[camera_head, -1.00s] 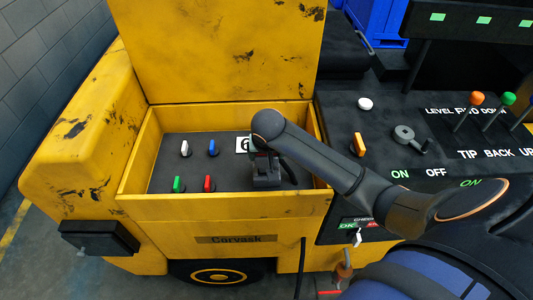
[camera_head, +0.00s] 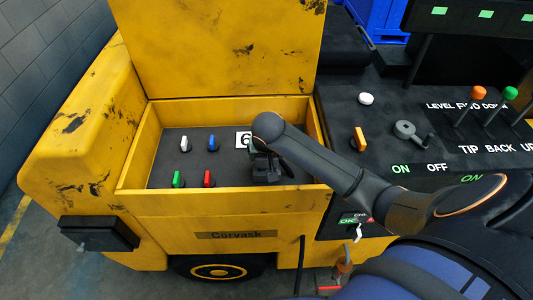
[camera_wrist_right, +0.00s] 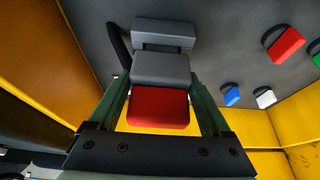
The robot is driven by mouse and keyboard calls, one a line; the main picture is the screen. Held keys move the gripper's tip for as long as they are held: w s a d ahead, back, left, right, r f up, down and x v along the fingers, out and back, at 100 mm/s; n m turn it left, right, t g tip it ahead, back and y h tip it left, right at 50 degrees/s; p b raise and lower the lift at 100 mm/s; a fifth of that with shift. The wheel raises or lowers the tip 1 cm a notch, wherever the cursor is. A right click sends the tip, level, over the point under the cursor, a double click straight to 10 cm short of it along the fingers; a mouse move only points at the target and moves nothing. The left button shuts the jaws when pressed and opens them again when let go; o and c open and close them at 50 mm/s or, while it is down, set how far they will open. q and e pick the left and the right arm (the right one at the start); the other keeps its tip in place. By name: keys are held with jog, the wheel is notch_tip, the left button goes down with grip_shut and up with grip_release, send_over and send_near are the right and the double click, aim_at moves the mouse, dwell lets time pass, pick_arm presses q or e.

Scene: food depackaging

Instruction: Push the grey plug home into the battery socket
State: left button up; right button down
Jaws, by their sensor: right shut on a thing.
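In the right wrist view, the grey plug (camera_wrist_right: 160,70) with a red end (camera_wrist_right: 158,107) sits between the two greenish fingers of my right gripper (camera_wrist_right: 163,110). My right gripper is shut on it. A grey block, seemingly the battery socket (camera_wrist_right: 163,34), is directly beyond the plug's far end. I cannot tell how deep the plug sits in it. In the head view, my right gripper (camera_head: 266,172) points down into the yellow battery box, and the arm hides much of the plug and socket. My left gripper is not in view.
The yellow box (camera_head: 225,203) has raised walls around the gripper and an open lid (camera_head: 215,50) behind. White, blue, green and red (camera_head: 207,177) knobs stand left of the gripper. A dark curved cable (camera_wrist_right: 118,45) lies beside the socket. A lever console (camera_head: 440,110) is at right.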

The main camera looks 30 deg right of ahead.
jog(key=shift+f, duration=0.55)
jog(key=shift+c, duration=0.9)
grip_release()
jog(key=shift+o, duration=0.9)
jog(key=shift+f, duration=0.1)
jog(key=v, duration=1.2)
jog(key=shift+s+r+p, duration=0.15)
jog(key=shift+r+p, duration=0.15)
